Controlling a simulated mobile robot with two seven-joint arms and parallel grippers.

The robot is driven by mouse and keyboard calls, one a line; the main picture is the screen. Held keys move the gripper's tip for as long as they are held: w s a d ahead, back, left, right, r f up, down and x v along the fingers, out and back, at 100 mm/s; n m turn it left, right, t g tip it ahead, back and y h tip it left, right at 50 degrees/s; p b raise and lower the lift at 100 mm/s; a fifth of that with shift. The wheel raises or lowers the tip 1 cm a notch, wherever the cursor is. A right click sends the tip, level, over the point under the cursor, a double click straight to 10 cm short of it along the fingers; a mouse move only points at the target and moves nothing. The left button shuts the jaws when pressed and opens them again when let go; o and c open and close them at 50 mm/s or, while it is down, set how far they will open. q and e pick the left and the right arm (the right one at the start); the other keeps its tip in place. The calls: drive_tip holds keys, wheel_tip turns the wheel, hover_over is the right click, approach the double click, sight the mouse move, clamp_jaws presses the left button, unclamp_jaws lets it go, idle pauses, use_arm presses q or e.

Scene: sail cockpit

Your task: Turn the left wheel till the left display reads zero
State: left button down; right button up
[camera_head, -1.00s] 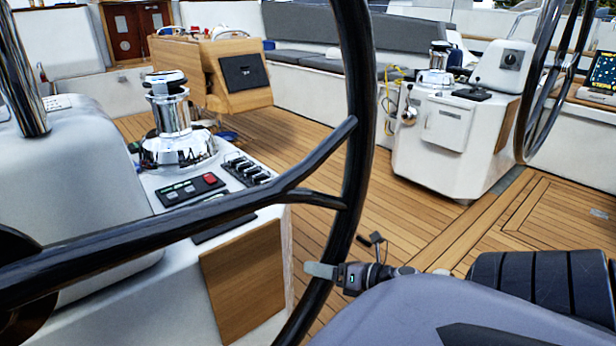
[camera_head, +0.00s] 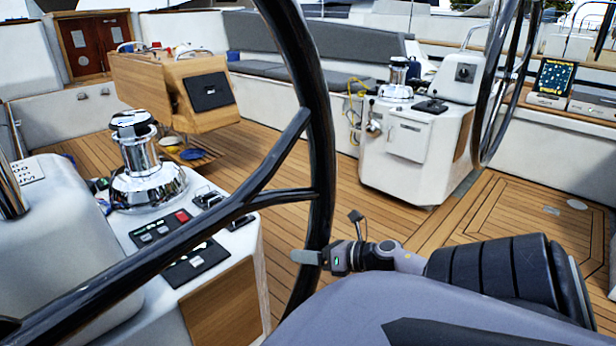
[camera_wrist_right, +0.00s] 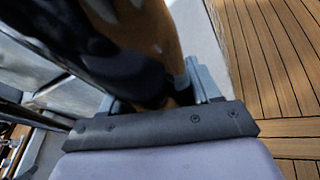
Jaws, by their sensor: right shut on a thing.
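The left wheel (camera_head: 322,150) is the large black wheel close in front of me in the head view. Its rim runs from top to bottom, and a forked spoke reaches down to the left. My right gripper (camera_head: 306,257) is at the lower part of the rim and shut on it. In the right wrist view, the dark glossy rim (camera_wrist_right: 130,75) passes between the fingers of the right gripper (camera_wrist_right: 160,95). My left gripper is not in view. I see no left display reading; a white label (camera_head: 28,170) on the left pod is cut off.
A chrome winch (camera_head: 142,165) and a switch panel (camera_head: 160,228) stand just beyond the spoke. The right wheel (camera_head: 500,80), a lit screen (camera_head: 555,77) and a white console (camera_head: 415,145) are farther right. Open teak deck (camera_head: 375,215) lies between.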

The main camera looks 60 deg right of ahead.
drive_tip(key=shift+d, duration=0.15)
drive_tip(key=o, duration=1.4)
drive_tip(key=shift+c, duration=0.2)
drive_tip(key=shift+s, duration=0.15)
drive_tip(key=v, duration=0.7)
